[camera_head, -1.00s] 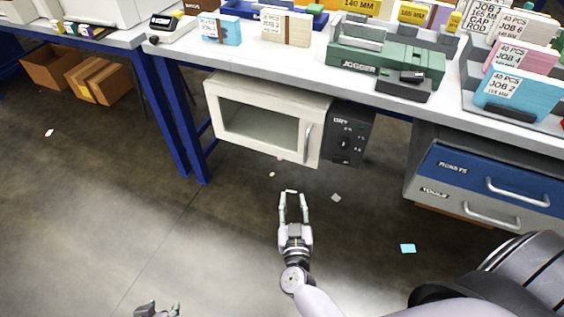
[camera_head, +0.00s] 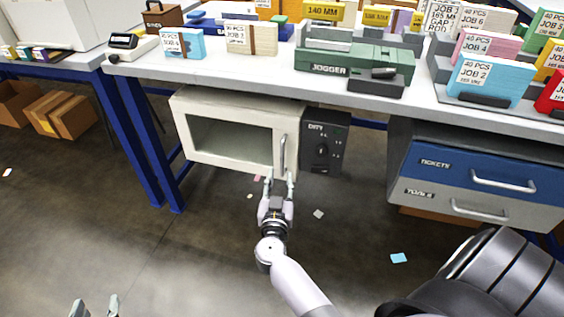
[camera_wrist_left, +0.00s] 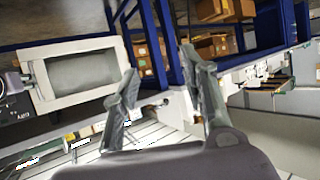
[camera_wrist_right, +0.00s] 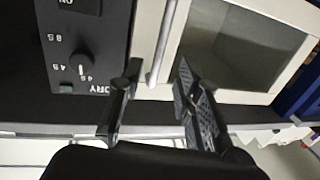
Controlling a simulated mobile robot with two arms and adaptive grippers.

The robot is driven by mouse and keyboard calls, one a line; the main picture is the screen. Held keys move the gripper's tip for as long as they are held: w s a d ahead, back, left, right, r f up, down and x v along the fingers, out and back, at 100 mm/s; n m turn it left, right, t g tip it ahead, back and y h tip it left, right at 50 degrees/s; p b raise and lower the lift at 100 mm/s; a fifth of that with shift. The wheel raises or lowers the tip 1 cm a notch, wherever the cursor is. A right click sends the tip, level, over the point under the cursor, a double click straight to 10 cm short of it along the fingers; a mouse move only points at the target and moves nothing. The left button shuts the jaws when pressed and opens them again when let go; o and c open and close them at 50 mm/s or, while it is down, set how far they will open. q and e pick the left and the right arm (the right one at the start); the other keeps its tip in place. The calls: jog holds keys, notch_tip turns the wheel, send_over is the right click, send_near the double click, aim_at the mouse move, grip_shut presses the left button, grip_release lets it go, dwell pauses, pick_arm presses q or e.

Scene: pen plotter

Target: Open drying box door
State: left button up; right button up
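The drying box (camera_head: 190,103) is a cream box with a dark control panel (camera_head: 325,143), hung under the bench. Its door (camera_head: 230,139) has a dark window and looks shut. The vertical handle (camera_head: 283,153) is at the door's right edge. My right gripper (camera_head: 278,180) is open just below and in front of the handle. In the right wrist view the handle (camera_wrist_right: 160,45) runs between the spread fingers (camera_wrist_right: 157,78), and nothing is gripped. My left gripper (camera_head: 95,305) is open and empty at the lower left, away from the box, which also shows in the left wrist view (camera_wrist_left: 40,98).
The bench top (camera_head: 270,73) above carries a green jogger (camera_head: 350,65) and several paper stacks. A drawer unit (camera_head: 465,180) stands right of the box, and a blue bench leg (camera_head: 140,150) stands to its left. The floor in front is mostly clear, with small scraps.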

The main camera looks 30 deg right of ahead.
aim_at(282, 161)
jog(key=b+x, duration=0.2)
jog(key=x, duration=0.6)
pick_arm(q)
notch_tip(282, 161, up, 12)
jog(key=w+d+t+h, duration=0.2)
jog(key=t, duration=0.5)
jog(key=shift+w+d+f, duration=0.15)
pick_arm(e)
jog(key=shift+w+d, duration=0.25)
jog(key=shift+w, duration=0.05)
jog(key=shift+c, duration=0.2)
grip_shut()
